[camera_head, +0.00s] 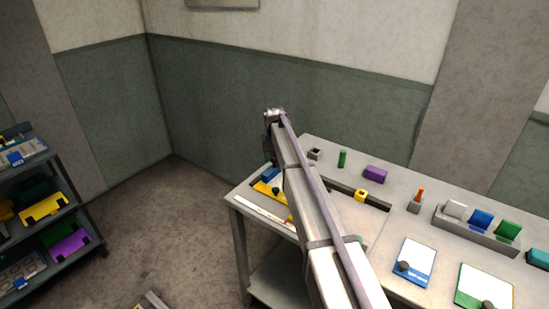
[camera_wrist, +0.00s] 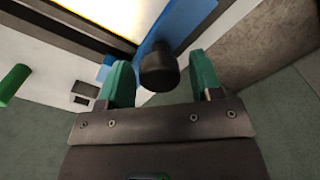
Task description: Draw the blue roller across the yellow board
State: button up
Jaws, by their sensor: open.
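The yellow board (camera_head: 263,187) lies at the left end of the table in the head view, partly behind my arm. A blue piece (camera_head: 271,173), seemingly the blue roller, shows at its far edge. In the wrist view the blue roller (camera_wrist: 184,27) is a blue bar with a black knob (camera_wrist: 158,72). It lies beside a bright, yellow-tinged surface (camera_wrist: 105,12), apparently the board. My gripper (camera_wrist: 161,62) is open, its two green fingers on either side of the knob, with gaps visible. Whether the fingertips are level with the knob is unclear.
A green cylinder (camera_head: 342,158), a grey holed block (camera_head: 315,153) and a purple block (camera_head: 375,174) stand along the table's back. Two white boards, blue-edged (camera_head: 415,257) and green-edged (camera_head: 484,285), lie to the right. A shelf (camera_head: 45,170) stands at far left.

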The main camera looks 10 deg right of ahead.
jog(key=shift+o, duration=0.2)
notch_tip(320, 180, up, 11)
jog(key=p, duration=1)
jog(key=shift+p, duration=0.4)
jog(key=shift+f, duration=0.1)
jog(key=s+a+f+b, duration=0.1)
jog(key=s+a, duration=0.1)
jog(key=s, duration=1.8)
jog(key=s+a, duration=0.2)
jog(key=s, duration=1.9)
jog(key=shift+s+f+n+b, duration=0.25)
jog(key=shift+f+n+b, duration=0.15)
